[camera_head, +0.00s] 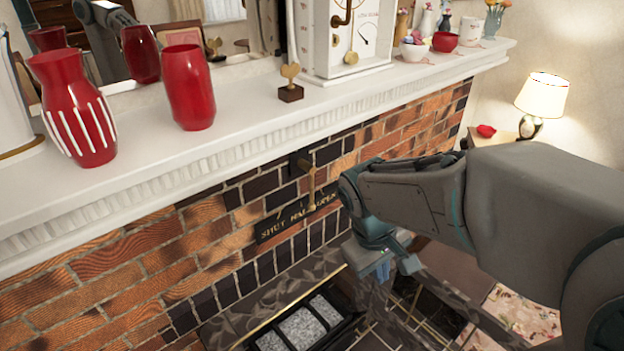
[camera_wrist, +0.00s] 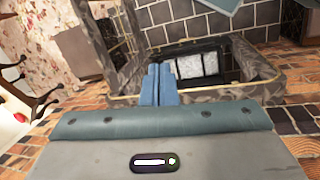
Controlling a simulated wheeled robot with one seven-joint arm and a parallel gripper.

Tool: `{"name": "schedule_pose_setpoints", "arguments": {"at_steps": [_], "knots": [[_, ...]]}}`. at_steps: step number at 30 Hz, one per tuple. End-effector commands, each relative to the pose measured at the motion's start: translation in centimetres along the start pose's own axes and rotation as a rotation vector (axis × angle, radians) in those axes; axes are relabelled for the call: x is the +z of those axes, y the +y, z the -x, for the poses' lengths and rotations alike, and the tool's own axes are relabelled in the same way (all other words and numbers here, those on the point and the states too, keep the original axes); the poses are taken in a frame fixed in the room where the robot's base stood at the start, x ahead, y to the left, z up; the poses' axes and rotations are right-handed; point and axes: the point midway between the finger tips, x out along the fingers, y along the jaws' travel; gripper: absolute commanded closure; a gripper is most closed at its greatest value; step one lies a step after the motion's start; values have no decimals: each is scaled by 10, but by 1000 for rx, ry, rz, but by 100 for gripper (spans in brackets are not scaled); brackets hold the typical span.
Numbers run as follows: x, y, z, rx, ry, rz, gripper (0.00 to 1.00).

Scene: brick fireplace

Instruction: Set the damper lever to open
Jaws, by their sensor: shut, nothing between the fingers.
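The damper lever (camera_head: 311,185) is a brass bar on a dark mount on the brick front below the mantel. It hangs roughly straight down, and its lower end is in front of a dark label plate (camera_head: 268,230) reading SHUT, HALF, OPEN from left to right. The lever end appears near the gap between HALF and OPEN; I cannot tell its exact setting. My gripper (camera_head: 380,270) is right of and below the lever, apart from it. In the wrist view my gripper's blue fingers (camera_wrist: 160,85) are together and empty, and the lever is not seen there.
The white mantel (camera_head: 250,105) juts out above the lever, bearing red vases (camera_head: 188,88), a white clock (camera_head: 345,40) and a small ornament (camera_head: 290,85). The firebox with a grate (camera_head: 305,330) opens below. A lit lamp (camera_head: 540,98) stands at the right.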

Motion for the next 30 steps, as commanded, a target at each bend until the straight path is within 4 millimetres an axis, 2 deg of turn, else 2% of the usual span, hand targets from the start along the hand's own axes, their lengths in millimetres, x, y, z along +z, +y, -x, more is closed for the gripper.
{"name": "schedule_pose_setpoints", "arguments": {"at_steps": [3,8,13,17,21,24,27,30], "knots": [[-18,-3,-9,116,-132,261,100],[-48,-9,-12,311,-296,590,100],[-91,-31,-6,567,-461,912,100],[-129,-63,4,801,-578,1132,100],[-165,-110,17,1064,-686,1317,100],[-183,-142,25,1221,-739,1402,100],[-194,-163,30,1329,-771,1450,100],[-200,-170,32,1381,-783,1473,100]]}}
